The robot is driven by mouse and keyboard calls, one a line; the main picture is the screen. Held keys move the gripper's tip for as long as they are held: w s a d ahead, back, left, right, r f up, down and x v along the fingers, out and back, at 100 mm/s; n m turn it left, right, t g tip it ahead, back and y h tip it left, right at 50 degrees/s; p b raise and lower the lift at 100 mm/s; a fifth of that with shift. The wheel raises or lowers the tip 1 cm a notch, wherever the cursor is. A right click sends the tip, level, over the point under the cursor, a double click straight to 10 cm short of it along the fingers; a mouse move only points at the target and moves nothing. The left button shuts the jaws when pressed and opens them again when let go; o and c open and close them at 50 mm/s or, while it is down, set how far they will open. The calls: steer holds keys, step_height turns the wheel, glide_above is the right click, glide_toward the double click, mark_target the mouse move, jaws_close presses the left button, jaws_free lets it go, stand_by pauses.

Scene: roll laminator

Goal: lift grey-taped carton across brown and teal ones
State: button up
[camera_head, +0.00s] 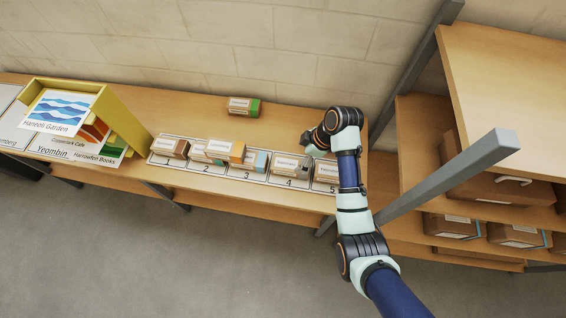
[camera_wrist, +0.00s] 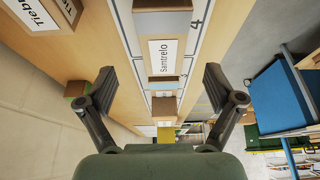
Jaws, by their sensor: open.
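My gripper (camera_head: 311,143) hangs above the bench behind the right end of a numbered row. In the wrist view my gripper (camera_wrist: 158,74) is open and empty. A carton labelled Samtrelo (camera_wrist: 165,50) shows between and beyond its fingers, beside the number 4. The grey-taped carton (camera_head: 288,166) appears to be this one, in place 4. A teal-ended carton (camera_head: 260,162) stands at place 3, and a brown-ended carton (camera_head: 181,148) at place 1. Another pale-labelled carton (camera_head: 326,172) is at place 5, partly hidden by my arm.
An orange-ended carton (camera_head: 237,151) stands near place 2. A green-ended carton (camera_head: 244,106) lies at the back, by the wall. A yellow sign rack (camera_head: 122,118) stands left. A grey post (camera_head: 455,172) and shelves with boxes (camera_head: 452,225) are right.

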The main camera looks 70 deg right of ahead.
mark_target(291, 164)
steer(key=x, duration=0.2)
steer(key=b+x, duration=0.1)
steer(key=x, duration=0.2)
steer(key=b+x, duration=0.1)
steer(key=x, duration=0.1)
steer(key=shift+w+a+f, duration=0.2)
steer(key=shift+a+f, duration=0.05)
steer(key=shift+a, duration=0.05)
steer(key=c, duration=1.5)
steer(key=shift+r, duration=0.1)
steer(key=shift+c, duration=0.2)
step_height(291, 164, up, 20)
steer(key=p, duration=0.7)
